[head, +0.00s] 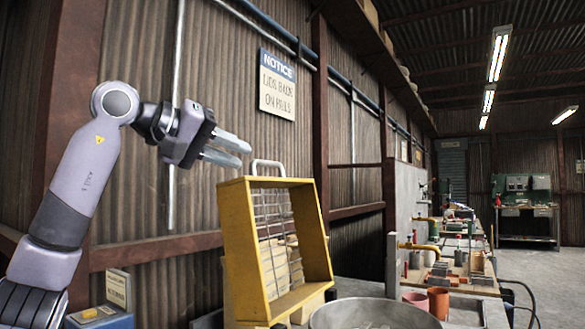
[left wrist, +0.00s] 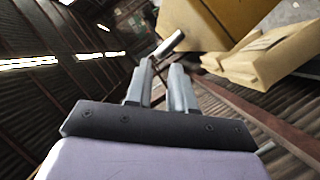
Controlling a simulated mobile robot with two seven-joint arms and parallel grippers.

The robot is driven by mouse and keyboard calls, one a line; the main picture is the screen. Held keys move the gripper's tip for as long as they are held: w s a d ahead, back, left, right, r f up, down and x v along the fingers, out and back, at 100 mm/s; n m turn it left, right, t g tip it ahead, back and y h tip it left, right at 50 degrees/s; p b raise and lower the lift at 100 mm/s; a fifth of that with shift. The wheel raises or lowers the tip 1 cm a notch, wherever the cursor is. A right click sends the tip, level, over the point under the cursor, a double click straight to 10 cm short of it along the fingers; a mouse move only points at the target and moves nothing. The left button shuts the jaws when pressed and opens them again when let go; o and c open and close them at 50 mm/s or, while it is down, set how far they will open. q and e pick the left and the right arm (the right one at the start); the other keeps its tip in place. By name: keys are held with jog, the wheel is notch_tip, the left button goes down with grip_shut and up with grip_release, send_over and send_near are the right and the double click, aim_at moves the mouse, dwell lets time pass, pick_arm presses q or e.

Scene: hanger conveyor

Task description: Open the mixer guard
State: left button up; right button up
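The mixer guard (head: 229,240) is a yellow frame with a wire grid inside. It stands steeply tilted beside a round grey metal bowl (head: 375,314). A pale handle (head: 268,163) sticks up from its top edge. My left gripper (head: 236,151) is up and to the left of the handle, with its fingers apart and nothing between them. In the left wrist view, the handle (left wrist: 168,43) shows just beyond the fingertips (left wrist: 160,66), not gripped, and the yellow guard (left wrist: 205,22) is behind it. My right gripper is in neither view.
A corrugated wall with a notice sign (head: 277,84) runs along the left. Pale stacked bags or blocks (head: 282,262) show behind the grid. A bench (head: 470,265) with tools and pots is at the right. The floor (head: 545,275) at far right is clear.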

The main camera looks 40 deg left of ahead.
aim_at(266, 164)
pick_arm(q)
jog(key=shift+w, duration=0.55)
jog(key=x, duration=0.6)
jog(key=shift+w, duration=0.3)
grip_shut()
